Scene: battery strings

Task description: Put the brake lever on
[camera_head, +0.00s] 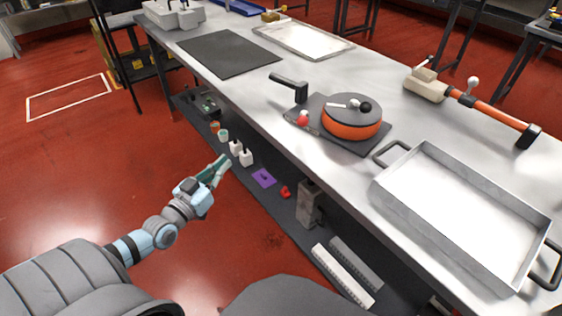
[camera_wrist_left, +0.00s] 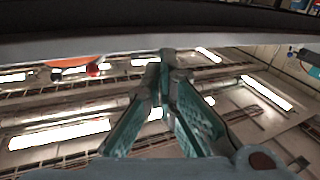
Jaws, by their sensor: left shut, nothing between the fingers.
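An orange drum (camera_head: 352,122) with a grey top sits on a dark plate (camera_head: 374,146) on the metal bench. A short pale lever with a dark ball knob (camera_head: 365,107) lies across its top, and a red knob (camera_head: 303,118) is beside it. A black crank-shaped handle (camera_head: 291,86) stands at the plate's back left. I cannot tell which of these is the brake lever. My left gripper (camera_head: 222,165) is shut and empty, low in front of the bench, apart from all of these. In the left wrist view its fingertips (camera_wrist_left: 167,62) meet. My right gripper is not in view.
A grey metal tray (camera_head: 384,190) with black handles is at the bench's right. An orange bar tool (camera_head: 495,115) lies behind it. A black mat (camera_head: 228,54) lies at the left. A lower shelf holds small items, including a purple block (camera_head: 264,178).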

